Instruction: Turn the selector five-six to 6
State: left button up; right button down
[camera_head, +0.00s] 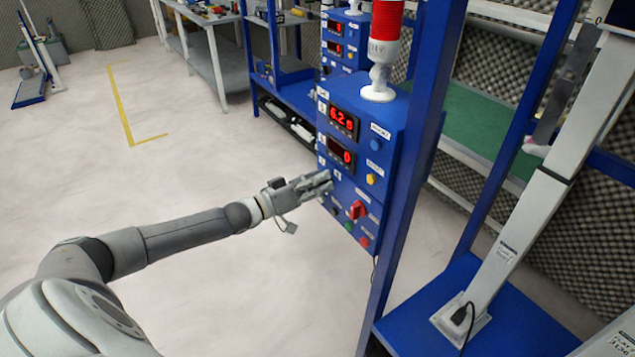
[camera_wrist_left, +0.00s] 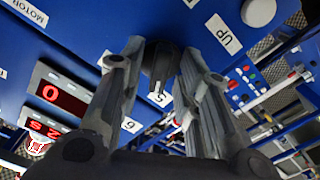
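The black selector knob (camera_wrist_left: 160,65) on the blue panel shows between my left gripper's fingers in the left wrist view. Its white mark points toward the label 5 (camera_wrist_left: 158,98); the label 6 (camera_wrist_left: 131,125) lies beside it. My left gripper (camera_wrist_left: 163,52) has one finger on each side of the knob; the fingers look close to it, but I cannot tell whether they press on it. In the head view the left gripper (camera_head: 328,180) reaches the left part of the blue control box (camera_head: 390,120) and hides the knob. My right gripper is not in view.
The box carries red displays (camera_head: 343,121), a blue button (camera_head: 376,144), a yellow button (camera_head: 371,179) and a red rotary switch (camera_head: 356,209) near the gripper. A blue post (camera_head: 412,150) stands right of it.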

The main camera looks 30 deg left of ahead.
pick_arm(q)
grip_shut()
jog(key=shift+m, duration=0.4)
jog(key=shift+d+m+p, duration=0.15)
jog(key=shift+m+p, duration=0.45)
jog(key=shift+m, duration=5)
jog(key=shift+o, duration=1)
grip_release()
